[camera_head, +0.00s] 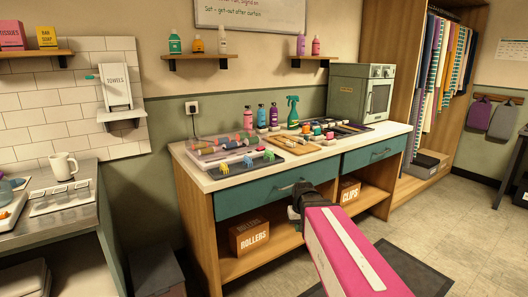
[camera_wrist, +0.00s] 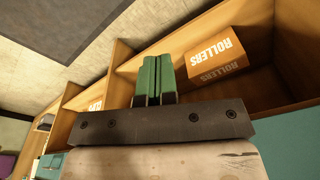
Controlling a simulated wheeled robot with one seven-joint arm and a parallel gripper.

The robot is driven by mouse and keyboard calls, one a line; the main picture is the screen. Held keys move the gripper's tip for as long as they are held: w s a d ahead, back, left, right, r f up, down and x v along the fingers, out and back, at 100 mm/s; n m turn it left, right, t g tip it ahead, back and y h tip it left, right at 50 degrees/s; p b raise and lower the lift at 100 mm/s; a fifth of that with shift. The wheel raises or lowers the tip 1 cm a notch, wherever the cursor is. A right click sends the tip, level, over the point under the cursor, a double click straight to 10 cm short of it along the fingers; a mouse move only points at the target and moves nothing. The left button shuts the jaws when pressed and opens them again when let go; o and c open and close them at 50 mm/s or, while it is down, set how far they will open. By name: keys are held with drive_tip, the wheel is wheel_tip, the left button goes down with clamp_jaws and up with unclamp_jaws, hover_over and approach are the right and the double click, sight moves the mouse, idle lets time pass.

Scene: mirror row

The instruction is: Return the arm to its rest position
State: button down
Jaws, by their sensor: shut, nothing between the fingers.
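My gripper shows in the wrist view (camera_wrist: 153,75) with its two green fingers pressed together and nothing between them. In the head view the pink arm link (camera_head: 350,255) reaches from the bottom right toward the counter. Its dark wrist end (camera_head: 302,203) is in front of the teal drawer (camera_head: 270,192) and the open shelf below. The fingers cannot be made out in the head view. The wrist view looks at the lower shelf, tilted, with the rollers box (camera_wrist: 215,55) beyond the fingers.
The wooden counter (camera_head: 215,180) carries hair tools, bottles and trays. A rollers box (camera_head: 249,236) and a clips box (camera_head: 349,189) stand on its lower shelf. A steel side counter (camera_head: 75,210) with a mug (camera_head: 62,166) is at left. Floor (camera_head: 455,230) is open at right.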

drive_tip(key=s+d+f+m+g, duration=0.1)
drive_tip(key=s+d+f, duration=0.4)
drive_tip(key=s+f, duration=0.3)
drive_tip(key=shift+s+f+m, duration=0.3)
drive_tip(key=shift+s+f, duration=0.1)
drive_tip(key=shift+f, duration=0.2)
